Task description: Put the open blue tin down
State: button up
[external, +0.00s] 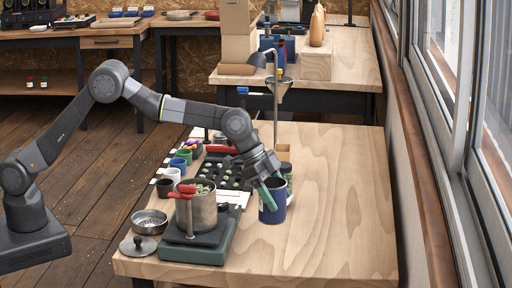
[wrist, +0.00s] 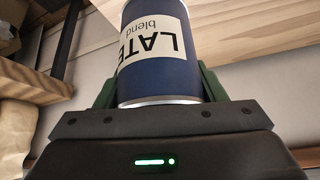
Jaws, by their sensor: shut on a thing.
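The blue tin (external: 272,211) is at the middle of the near table, right of the scale. My gripper (external: 269,191) is shut on it, its green fingers along the tin's sides. In the wrist view the tin (wrist: 160,75) shows a cream label with "LATE" and "blend", between the gripper's fingers (wrist: 158,88). The tin looks close to upright in the external view. Its opening is largely hidden by my gripper, and I cannot tell whether its base touches the table.
A funnel stand (external: 277,95) rises at the back. The table's right side (external: 335,200) is clear.

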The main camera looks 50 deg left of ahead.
notch_tip(320, 180, down, 10)
jog(key=shift+s+r, duration=0.1)
dwell(0.4)
jog(key=shift+f, duration=0.25)
jog(key=o, duration=1)
jog(key=shift+a+r, duration=0.1)
jog(key=shift+r, duration=0.3)
jog(key=v, duration=1.1)
jog(key=shift+a+r+b, duration=0.15)
jog(key=shift+r+b, duration=0.1)
jog(key=shift+b, duration=0.05)
jog(key=shift+s, duration=0.1)
